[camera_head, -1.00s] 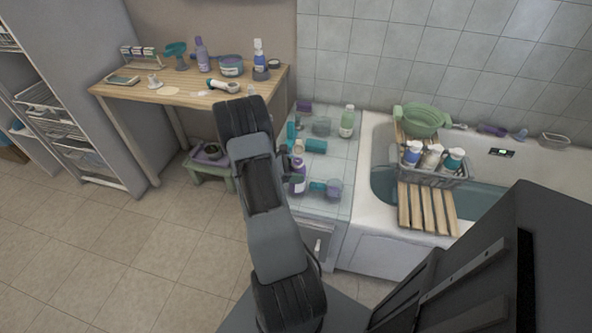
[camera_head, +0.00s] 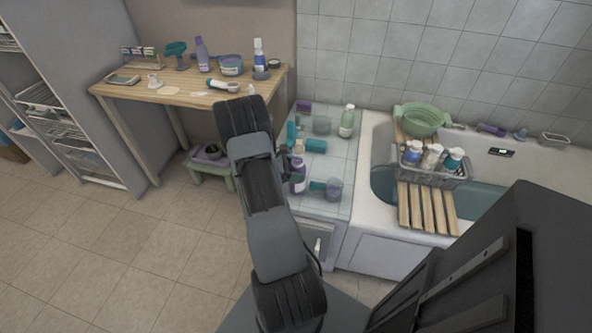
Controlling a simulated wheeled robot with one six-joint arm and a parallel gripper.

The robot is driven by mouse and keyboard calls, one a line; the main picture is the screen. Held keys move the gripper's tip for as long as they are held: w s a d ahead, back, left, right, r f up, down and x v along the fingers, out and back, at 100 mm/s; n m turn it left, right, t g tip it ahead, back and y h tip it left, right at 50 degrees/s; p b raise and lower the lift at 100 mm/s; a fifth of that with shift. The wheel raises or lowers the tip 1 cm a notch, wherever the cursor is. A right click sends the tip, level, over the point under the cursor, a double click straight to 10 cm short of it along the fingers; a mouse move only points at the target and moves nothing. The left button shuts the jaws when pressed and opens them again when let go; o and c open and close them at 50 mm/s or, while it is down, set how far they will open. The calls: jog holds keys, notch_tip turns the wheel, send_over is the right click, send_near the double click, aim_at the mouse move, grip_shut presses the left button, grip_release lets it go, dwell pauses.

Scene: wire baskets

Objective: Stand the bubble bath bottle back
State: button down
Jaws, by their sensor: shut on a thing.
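A purple bottle (camera_head: 298,181) with a pale label stands upright, or nearly so, at the front of the tiled ledge (camera_head: 325,205); I take it for the bubble bath bottle. My gripper (camera_head: 290,166) is mostly hidden behind my own dark arm. Its visible dark part is at the left side of the purple bottle, by its upper half, and it appears shut on it. Whether the bottle's base touches the tiles is too small to tell.
A clear purple cup (camera_head: 333,188) and a teal item (camera_head: 317,187) lie close right of the bottle. The bathtub (camera_head: 376,248) with a wire basket (camera_head: 459,177) is to the right.

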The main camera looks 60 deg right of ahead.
jog(key=shift+f+b, duration=0.45)
jog(key=shift+f, duration=0.2)
dwell(0.7)
jog(key=shift+c, duration=0.7)
grip_release()
jog(key=shift+w+a, duration=0.1)
jog(key=p+v, duration=0.2)
jog(key=v, duration=0.5)
jog(key=shift+w+a+r, duration=0.15)
jog(key=shift+w+a, duration=0.1)
dwell(1.0)
dwell(0.4)
jog(key=p+v, duration=0.1)
jog(key=v, duration=1.3)
